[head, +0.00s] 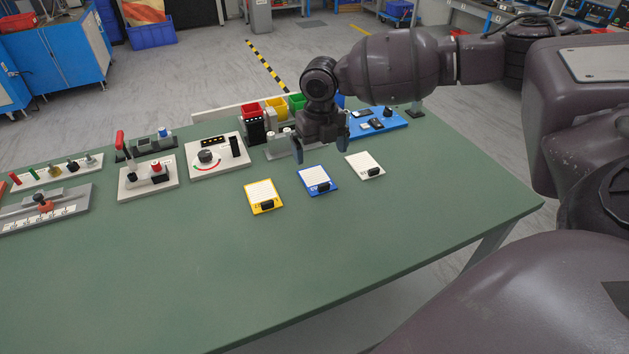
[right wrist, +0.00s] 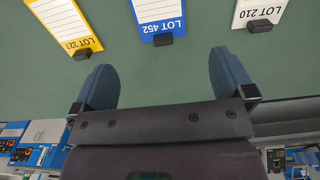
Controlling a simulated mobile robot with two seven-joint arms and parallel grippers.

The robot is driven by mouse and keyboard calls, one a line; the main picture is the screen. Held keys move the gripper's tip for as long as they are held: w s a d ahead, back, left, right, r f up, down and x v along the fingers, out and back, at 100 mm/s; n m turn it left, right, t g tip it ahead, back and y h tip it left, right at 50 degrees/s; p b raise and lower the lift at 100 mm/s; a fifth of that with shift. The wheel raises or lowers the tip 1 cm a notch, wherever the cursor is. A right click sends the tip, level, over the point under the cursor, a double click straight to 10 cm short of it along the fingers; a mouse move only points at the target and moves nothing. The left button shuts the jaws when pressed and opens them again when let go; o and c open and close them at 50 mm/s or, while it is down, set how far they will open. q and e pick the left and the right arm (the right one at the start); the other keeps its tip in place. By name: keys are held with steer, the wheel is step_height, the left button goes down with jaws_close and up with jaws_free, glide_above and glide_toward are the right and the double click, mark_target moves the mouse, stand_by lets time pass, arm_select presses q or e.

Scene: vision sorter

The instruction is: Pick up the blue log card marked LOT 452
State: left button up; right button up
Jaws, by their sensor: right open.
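The blue log card (head: 317,180) lies flat on the green table, between a yellow card and a white card. In the right wrist view the blue card (right wrist: 158,14) reads LOT 452, with a small black block (right wrist: 163,40) at its lettered edge. My right gripper (head: 322,148) is open and empty, above the table and behind the blue card in the head view. In the right wrist view its two blue fingertips (right wrist: 165,75) are spread wide, with the card beyond them and apart from them. My left gripper is not in view.
The yellow card (head: 261,194), LOT 327, lies left of the blue card. The white card (head: 364,164), LOT 210, lies right. A dial panel (head: 216,157), a red-lever panel (head: 148,178) and coloured bins (head: 276,108) stand farther back and left. The table's front (head: 240,270) is clear.

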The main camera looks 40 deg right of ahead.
mark_target(320, 179)
step_height(320, 179, down, 3)
steer(key=shift+f, duration=0.1)
steer(key=shift+f+b, duration=0.35)
steer(key=shift+f, duration=0.3)
step_height(320, 179, down, 4)
steer(key=shift+s+f+b, duration=0.15)
steer(key=shift+f+b, duration=0.05)
steer(key=shift+b, duration=0.3)
steer(key=shift+f, duration=0.1)
steer(key=c, duration=0.9)
